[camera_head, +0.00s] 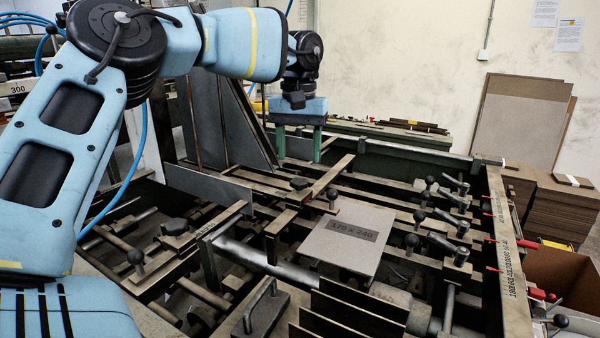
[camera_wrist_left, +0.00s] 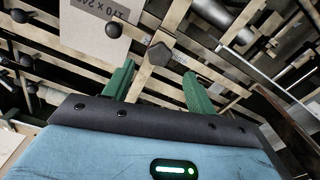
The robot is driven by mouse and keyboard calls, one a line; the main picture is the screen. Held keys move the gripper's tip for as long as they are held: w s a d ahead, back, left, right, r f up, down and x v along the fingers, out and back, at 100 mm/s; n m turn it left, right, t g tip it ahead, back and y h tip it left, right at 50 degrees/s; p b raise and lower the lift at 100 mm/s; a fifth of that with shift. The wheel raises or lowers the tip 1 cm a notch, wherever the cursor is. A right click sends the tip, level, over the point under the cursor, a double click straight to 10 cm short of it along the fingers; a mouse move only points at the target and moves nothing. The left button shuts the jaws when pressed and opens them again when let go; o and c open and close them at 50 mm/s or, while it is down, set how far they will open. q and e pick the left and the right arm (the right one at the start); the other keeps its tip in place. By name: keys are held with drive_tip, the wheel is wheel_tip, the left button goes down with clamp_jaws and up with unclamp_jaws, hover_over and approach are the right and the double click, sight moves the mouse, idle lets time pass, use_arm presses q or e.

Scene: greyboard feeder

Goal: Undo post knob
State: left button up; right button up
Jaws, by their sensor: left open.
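A black lobed post knob (camera_head: 299,183) sits on a flat metal bar of the feeder, below my left gripper in the head view. The same knob (camera_wrist_left: 160,54) shows in the left wrist view, just past the fingertips and framed between them. My left gripper (camera_head: 299,158) has two green fingers pointing down, spread apart and empty. Its fingers (camera_wrist_left: 160,80) also show in the left wrist view. The fingers appear apart from the knob; the exact height gap cannot be told. My right gripper is not in view.
A grey board (camera_head: 345,240) marked 370 x 240 lies right of the knob. Several ball-ended levers (camera_head: 420,216) stand along the right side. An upright metal plate (camera_head: 228,120) stands left of my gripper.

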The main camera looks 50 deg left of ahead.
sight(299, 180)
use_arm(q)
drive_tip(key=shift+w+f, duration=0.1)
drive_tip(key=shift+f, duration=2.85)
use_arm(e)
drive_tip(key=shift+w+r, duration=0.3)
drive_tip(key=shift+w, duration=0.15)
use_arm(q)
drive_tip(key=c, duration=1)
